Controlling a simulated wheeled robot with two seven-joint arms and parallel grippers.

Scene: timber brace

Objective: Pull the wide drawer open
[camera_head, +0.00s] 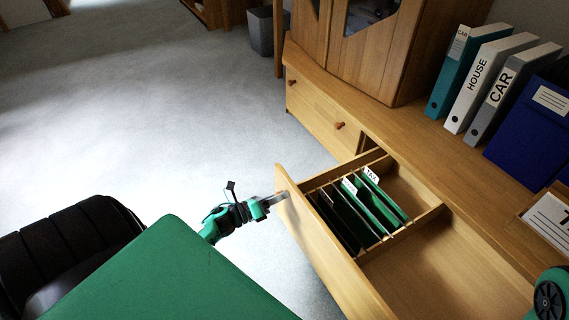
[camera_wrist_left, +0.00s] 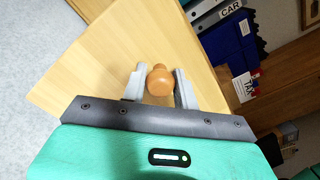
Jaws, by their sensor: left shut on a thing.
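The wide drawer (camera_head: 310,232) stands pulled out from the wooden cabinet in the head view, with its inside showing. It holds green hanging files (camera_head: 372,212) with white tabs on one side and an empty wooden compartment beside them. My left gripper (camera_head: 281,199) is at the outer face of the drawer front. In the left wrist view, its two grey fingers (camera_wrist_left: 158,88) are on either side of a round orange-brown knob (camera_wrist_left: 160,78) on the drawer front, shut on it. The knob is hidden in the head view. My right gripper is not in view.
Binders (camera_head: 485,80) stand on the cabinet top (camera_head: 440,140). A closed drawer with wooden knobs (camera_head: 340,125) is farther left. A grey bin (camera_head: 262,32) stands at the back. The carpet (camera_head: 150,130) left of the drawer is clear.

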